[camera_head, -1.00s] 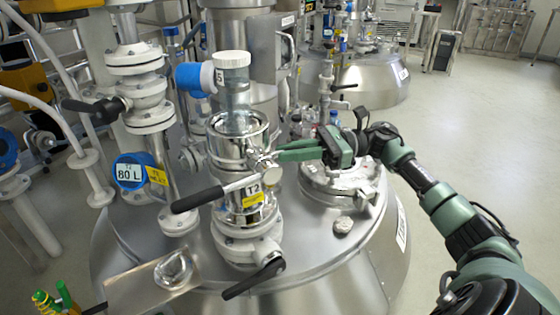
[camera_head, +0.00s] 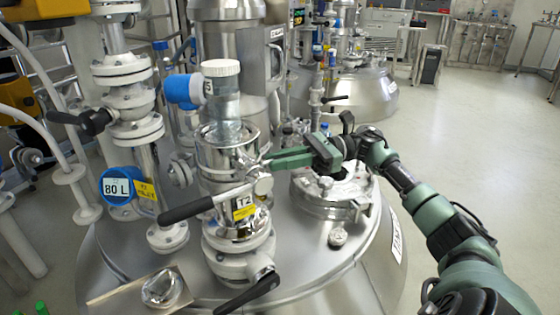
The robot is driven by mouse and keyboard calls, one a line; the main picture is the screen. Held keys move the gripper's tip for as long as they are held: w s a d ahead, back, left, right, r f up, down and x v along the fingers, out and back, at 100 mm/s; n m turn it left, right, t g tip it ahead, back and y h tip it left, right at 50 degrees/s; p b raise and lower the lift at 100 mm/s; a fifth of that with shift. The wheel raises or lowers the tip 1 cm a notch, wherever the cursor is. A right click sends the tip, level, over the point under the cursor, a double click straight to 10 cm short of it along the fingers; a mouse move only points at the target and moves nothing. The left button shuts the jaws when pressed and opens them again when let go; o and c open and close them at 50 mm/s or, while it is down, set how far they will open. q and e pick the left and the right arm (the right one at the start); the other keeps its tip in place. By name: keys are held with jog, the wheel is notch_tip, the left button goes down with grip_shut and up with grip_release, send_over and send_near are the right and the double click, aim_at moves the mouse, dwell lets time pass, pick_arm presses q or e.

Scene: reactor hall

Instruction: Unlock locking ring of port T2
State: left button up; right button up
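Port T2 (camera_head: 243,203) stands on the steel vessel lid, with a white "T2" label and a yellow tag. Its polished locking ring (camera_head: 228,152) is a steel collar around the port, below a clear cylinder with a white cap (camera_head: 221,68). A small metal clasp or lever sticks out on the ring's right side. My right gripper (camera_head: 266,164) comes in from the right, its green fingers level and their tips at this clasp. The tips overlap the clasp, so contact and finger gap cannot be told. My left gripper is not in view.
A black-handled lever (camera_head: 188,211) points left from T2, and another black handle (camera_head: 247,294) sits below it. A white flanged valve column (camera_head: 125,75) and a blue "80 L" gauge (camera_head: 117,186) stand left. A round lid fitting (camera_head: 325,208) lies beneath my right gripper. Open floor is at right.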

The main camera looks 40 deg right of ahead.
jog(key=o, duration=0.3)
jog(key=shift+w, duration=0.1)
jog(key=shift+d, duration=0.15)
jog(key=p+v, duration=0.1)
jog(key=v, duration=0.6)
jog(key=shift+d, duration=0.25)
